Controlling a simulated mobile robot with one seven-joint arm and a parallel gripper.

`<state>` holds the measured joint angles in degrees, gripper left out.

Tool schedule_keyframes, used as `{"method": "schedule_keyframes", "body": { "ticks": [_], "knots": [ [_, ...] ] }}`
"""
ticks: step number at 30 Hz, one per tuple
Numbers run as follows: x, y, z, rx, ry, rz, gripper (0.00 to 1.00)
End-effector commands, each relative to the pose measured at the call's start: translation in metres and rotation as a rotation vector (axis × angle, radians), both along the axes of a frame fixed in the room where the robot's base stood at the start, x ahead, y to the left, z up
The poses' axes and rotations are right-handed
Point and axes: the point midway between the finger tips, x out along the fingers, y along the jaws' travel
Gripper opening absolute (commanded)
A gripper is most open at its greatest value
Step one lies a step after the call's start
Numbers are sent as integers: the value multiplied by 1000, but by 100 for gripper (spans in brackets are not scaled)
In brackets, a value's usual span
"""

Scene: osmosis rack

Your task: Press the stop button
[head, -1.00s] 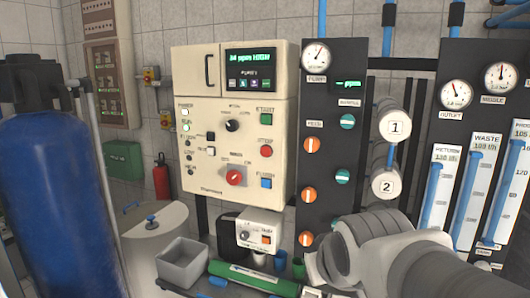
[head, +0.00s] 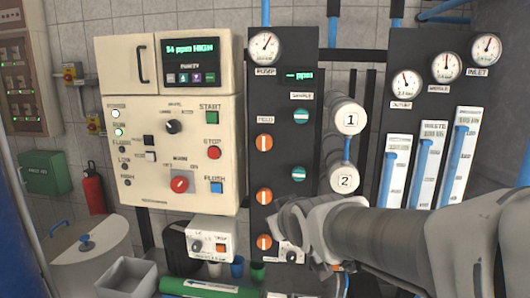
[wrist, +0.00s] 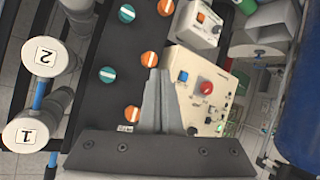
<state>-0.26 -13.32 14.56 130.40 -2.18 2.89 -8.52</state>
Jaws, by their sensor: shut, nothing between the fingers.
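The stop button (head: 213,153) is a round red button on the right side of the cream control panel (head: 130,112), under its STOP label. It sits between the green START button (head: 211,117) and a blue button (head: 216,187). My gripper (wrist: 158,73) is shut and empty in the wrist view, with its fingers overlapping the panel edge. I cannot make out the stop button there; the fingers seem to cover it. The red rotary knob (wrist: 206,88) and the blue button (wrist: 183,76) show beside them. In the head view my arm reaches in from the lower right, apart from the button.
A black board (head: 283,60) with orange and teal valve knobs stands right of the panel, then white numbered cylinders (head: 350,117). A small control box (head: 212,238) hangs below the panel. A grey bin (head: 128,277) and a green cylinder (head: 200,287) lie lower down.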

Motion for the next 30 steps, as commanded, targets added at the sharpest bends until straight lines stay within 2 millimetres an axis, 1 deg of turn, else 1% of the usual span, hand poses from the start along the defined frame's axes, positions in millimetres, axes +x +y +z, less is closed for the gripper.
{"method": "schedule_keyframes", "body": {
  "ticks": [1, 6, 12, 18, 24, 30],
  "knots": [
    [13, 14, -1, 4, -34, 34, 0],
    [46, 56, 4, 30, -163, 130, 0],
    [75, 105, 12, 89, -314, 225, 0],
    [94, 147, 19, 171, -466, 291, 0],
    [107, 179, 27, 276, -616, 320, 0],
    [115, 197, 34, 392, -766, 308, 0]
  ]
}}
